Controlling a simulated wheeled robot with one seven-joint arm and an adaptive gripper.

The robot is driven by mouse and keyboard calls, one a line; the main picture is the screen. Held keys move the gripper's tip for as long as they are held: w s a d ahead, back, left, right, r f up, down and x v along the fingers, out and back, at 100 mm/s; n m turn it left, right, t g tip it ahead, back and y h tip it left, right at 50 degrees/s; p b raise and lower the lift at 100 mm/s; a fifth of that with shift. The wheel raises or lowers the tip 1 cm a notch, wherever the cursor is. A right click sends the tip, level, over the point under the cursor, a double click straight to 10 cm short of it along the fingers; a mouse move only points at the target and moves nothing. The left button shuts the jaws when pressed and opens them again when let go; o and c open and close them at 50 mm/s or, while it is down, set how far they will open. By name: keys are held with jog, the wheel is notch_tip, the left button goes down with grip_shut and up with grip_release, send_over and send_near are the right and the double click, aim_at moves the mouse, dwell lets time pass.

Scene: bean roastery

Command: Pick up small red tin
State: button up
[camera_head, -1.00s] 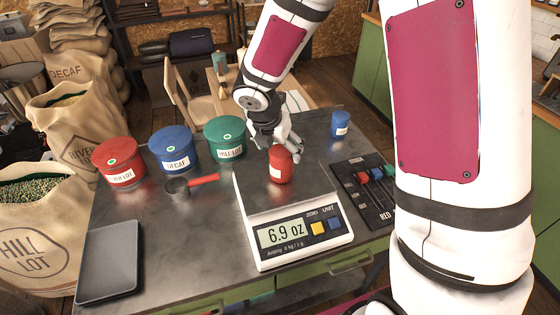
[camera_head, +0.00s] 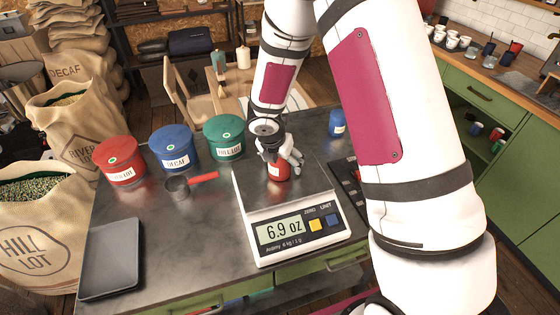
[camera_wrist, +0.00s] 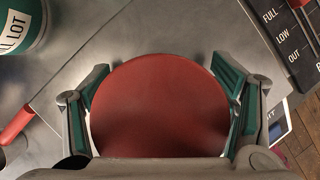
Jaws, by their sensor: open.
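The small red tin (camera_head: 278,173) stands upright on the pan of the white scale (camera_head: 256,205). The scale's display reads 6.9 oz. My gripper (camera_head: 281,164) is right over the tin and partly hides it in the head view. In the wrist view the round red lid of the tin (camera_wrist: 160,108) fills the middle. My open gripper (camera_wrist: 160,100) has its green-padded fingers on the left and right of the tin, close to its sides. I cannot tell whether either finger touches it.
Large red (camera_head: 119,163), blue (camera_head: 173,149) and green (camera_head: 224,138) tins stand left of the scale, with a red-handled scoop (camera_head: 190,185) in front. A small blue tin (camera_head: 337,123) stands behind right. A grey tray (camera_head: 110,258) lies front left. A dark switch panel (camera_head: 347,172) is right.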

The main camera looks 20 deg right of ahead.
jog(key=c, duration=1.5)
jog(key=shift+r, duration=0.1)
